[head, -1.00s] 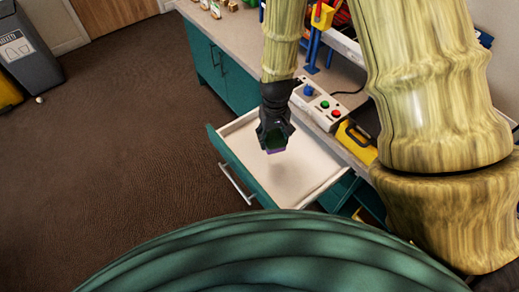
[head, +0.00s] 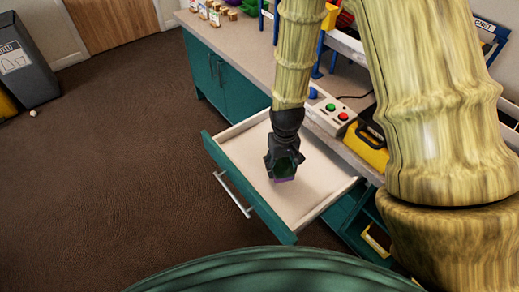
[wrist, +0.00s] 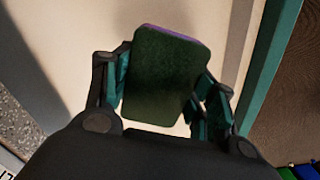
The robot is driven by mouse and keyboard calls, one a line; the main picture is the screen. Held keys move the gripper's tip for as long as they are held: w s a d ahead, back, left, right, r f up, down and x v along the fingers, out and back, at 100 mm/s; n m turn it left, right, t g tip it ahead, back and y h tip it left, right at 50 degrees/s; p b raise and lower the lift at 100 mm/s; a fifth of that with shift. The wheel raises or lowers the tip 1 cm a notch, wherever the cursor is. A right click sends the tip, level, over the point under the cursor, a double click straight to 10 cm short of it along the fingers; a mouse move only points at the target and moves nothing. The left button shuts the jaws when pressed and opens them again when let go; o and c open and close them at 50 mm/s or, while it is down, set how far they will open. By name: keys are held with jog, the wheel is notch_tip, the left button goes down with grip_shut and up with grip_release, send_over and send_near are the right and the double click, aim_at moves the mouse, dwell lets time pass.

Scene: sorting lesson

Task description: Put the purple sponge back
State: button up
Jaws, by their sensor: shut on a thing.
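The purple sponge (wrist: 163,75) is between the fingers of my gripper in the wrist view, with its dark green face towards the camera and a thin purple edge at the top. My gripper (head: 284,172) is shut on it. The gripper and sponge are over the open drawer (head: 320,199), which has a pale, empty-looking inside and a teal front. The gap between sponge and drawer floor is hard to judge.
The counter (head: 240,60) runs behind the drawer. A button box (head: 331,112) and a yellow case (head: 366,148) stand near its edge, right of the drawer. A grey bin (head: 25,62) stands at the far left. The brown floor left of the drawer is mostly clear.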

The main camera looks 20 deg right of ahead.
send_over(260, 151)
jog(key=shift+s+f, duration=0.2)
jog(key=shift+f, duration=0.45)
jog(key=shift+w+f, duration=0.1)
jog(key=shift+f, duration=1.65)
jog(key=shift+f, duration=0.15)
jog(key=o, duration=1.2)
jog(key=shift+o, duration=0.2)
notch_tip(260, 151, up, 12)
jog(key=shift+r+p, duration=0.2)
jog(key=shift+p, duration=0.15)
